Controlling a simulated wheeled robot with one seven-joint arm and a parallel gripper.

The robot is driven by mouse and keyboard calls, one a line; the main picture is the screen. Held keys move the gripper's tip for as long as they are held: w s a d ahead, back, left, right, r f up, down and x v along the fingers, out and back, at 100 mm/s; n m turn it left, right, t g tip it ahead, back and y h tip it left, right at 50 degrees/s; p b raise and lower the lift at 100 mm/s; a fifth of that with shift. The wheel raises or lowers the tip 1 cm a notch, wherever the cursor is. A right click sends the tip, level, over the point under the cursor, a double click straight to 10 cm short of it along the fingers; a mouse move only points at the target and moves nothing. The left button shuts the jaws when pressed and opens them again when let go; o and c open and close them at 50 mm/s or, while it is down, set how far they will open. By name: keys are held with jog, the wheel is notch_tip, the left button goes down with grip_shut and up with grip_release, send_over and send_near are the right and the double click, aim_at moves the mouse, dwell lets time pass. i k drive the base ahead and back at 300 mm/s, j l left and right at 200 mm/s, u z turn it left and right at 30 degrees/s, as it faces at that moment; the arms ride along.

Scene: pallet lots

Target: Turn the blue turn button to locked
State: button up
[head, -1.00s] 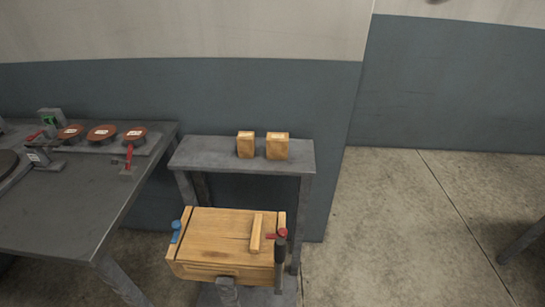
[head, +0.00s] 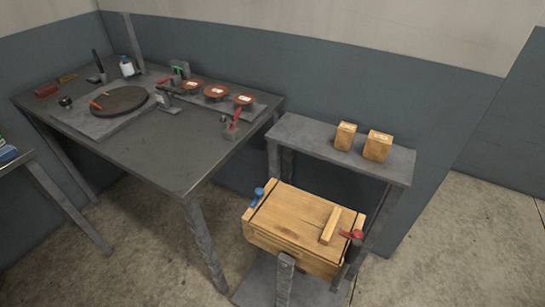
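The blue turn button (head: 258,195) sits at the left end of the wooden crate (head: 288,222), by a dark strap on the lid's left edge. Its exact turn position is too small to tell. A red turn button (head: 352,235) sits at the crate's right end. A wooden bar (head: 330,225) lies on the lid, which is closed. My gripper is not in view.
The crate rests on a low grey stand (head: 262,280). Behind it a grey shelf (head: 300,135) bears two small wooden blocks (head: 377,146). At left a dark table (head: 165,150) holds a round disc (head: 122,99) and several red-brown discs (head: 216,92). Floor at right is clear.

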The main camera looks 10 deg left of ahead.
aim_at(259, 192)
jog(key=i+j+u, duration=0.1)
jog(key=u, duration=1.3)
jog(key=i+u, duration=0.25)
jog(key=i+l, duration=0.05)
